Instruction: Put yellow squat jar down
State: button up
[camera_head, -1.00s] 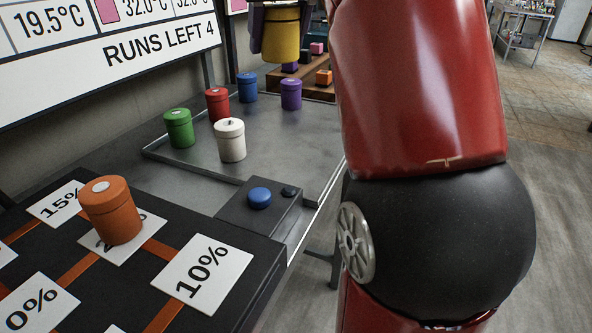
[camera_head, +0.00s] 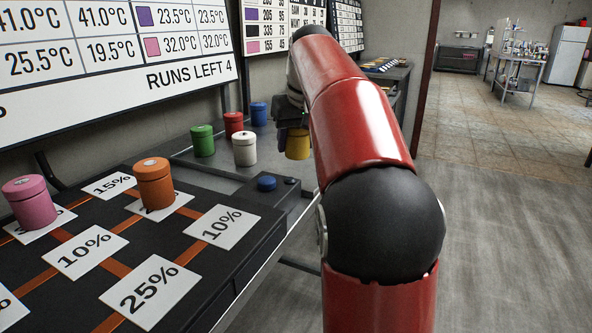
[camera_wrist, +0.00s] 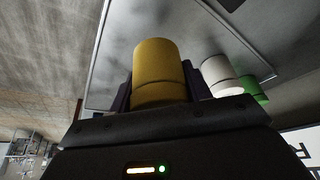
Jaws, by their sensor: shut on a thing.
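My gripper (camera_head: 295,133) is shut on the yellow squat jar (camera_head: 298,146), which hangs upright below it at the right side of the metal tray table. I cannot tell whether the jar's base is touching the tray or above it. In the wrist view the yellow jar (camera_wrist: 158,75) sits between both dark fingers, with the tray surface (camera_wrist: 130,50) behind it. A white jar (camera_wrist: 220,76) and a green jar (camera_wrist: 252,90) stand to its right in that view.
Red (camera_head: 234,124), blue (camera_head: 258,114), green (camera_head: 203,140) and white (camera_head: 245,148) jars stand on the tray. A blue button (camera_head: 267,183) is in front. Orange (camera_head: 155,184) and pink (camera_head: 30,202) jars stand on the percent-marked board (camera_head: 205,268). The tray between white jar and button looks clear.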

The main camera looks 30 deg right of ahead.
aim_at(296, 156)
notch_tip(296, 156, down, 4)
jog(key=b, duration=0.4)
jog(key=shift+f, duration=0.2)
jog(key=shift+r, duration=0.15)
jog(key=o, duration=1.1)
jog(key=shift+f, duration=0.2)
jog(key=shift+c, duration=0.2)
jog(key=shift+r, duration=0.3)
jog(key=p+v, duration=0.3)
jog(key=v, duration=0.8)
jog(key=shift+s+r+p, duration=0.25)
jog(key=shift+r+p, duration=0.05)
jog(key=shift+r, duration=0.05)
